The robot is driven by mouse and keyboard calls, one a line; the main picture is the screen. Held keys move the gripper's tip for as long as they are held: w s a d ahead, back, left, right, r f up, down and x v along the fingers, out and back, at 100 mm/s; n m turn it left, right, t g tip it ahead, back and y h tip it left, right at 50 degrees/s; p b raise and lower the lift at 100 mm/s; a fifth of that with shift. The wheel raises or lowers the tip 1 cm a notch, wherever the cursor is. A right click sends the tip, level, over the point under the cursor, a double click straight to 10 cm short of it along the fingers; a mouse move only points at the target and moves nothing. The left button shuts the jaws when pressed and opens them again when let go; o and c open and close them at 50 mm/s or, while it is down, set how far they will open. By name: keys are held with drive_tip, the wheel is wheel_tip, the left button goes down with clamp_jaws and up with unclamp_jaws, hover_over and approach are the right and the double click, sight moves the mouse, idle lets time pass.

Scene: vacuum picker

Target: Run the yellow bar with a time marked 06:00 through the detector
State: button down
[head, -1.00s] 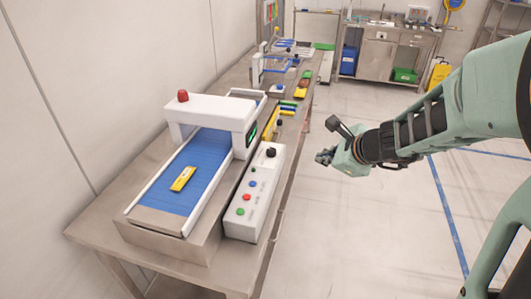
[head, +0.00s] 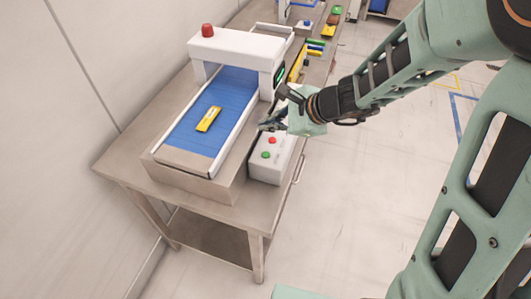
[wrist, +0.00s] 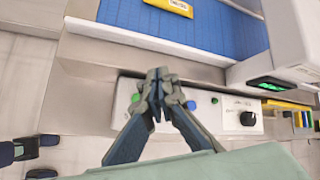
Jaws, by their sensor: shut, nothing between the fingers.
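The yellow bar (head: 208,119) lies flat on the blue conveyor belt (head: 229,92), on the near side of the white detector arch (head: 236,46). The bar also shows at the top edge of the wrist view (wrist: 170,6); its printed marking is too small to read. My gripper (head: 270,123) is shut and empty, over the white control box (head: 268,172) beside the belt. In the wrist view my gripper (wrist: 158,84) covers the middle of the box, with a green button (wrist: 136,97) to its left and a blue button (wrist: 191,104) to its right.
A red lamp (head: 207,31) tops the arch, and a green display (wrist: 269,87) glows on its side. A black knob (wrist: 248,118) is at the box's right end. Coloured bars (head: 315,45) lie farther along the steel table (head: 135,160). Floor to the right is clear.

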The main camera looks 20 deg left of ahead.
drive_tip(key=b, duration=0.6)
hover_over(268, 155)
wheel_tip(268, 155, down, 7)
drive_tip(key=shift+f, duration=0.15)
drive_tip(key=shift+f+b, duration=0.75)
idle(0.4)
drive_tip(key=shift+f+b, duration=0.4)
drive_tip(key=shift+b, duration=0.2)
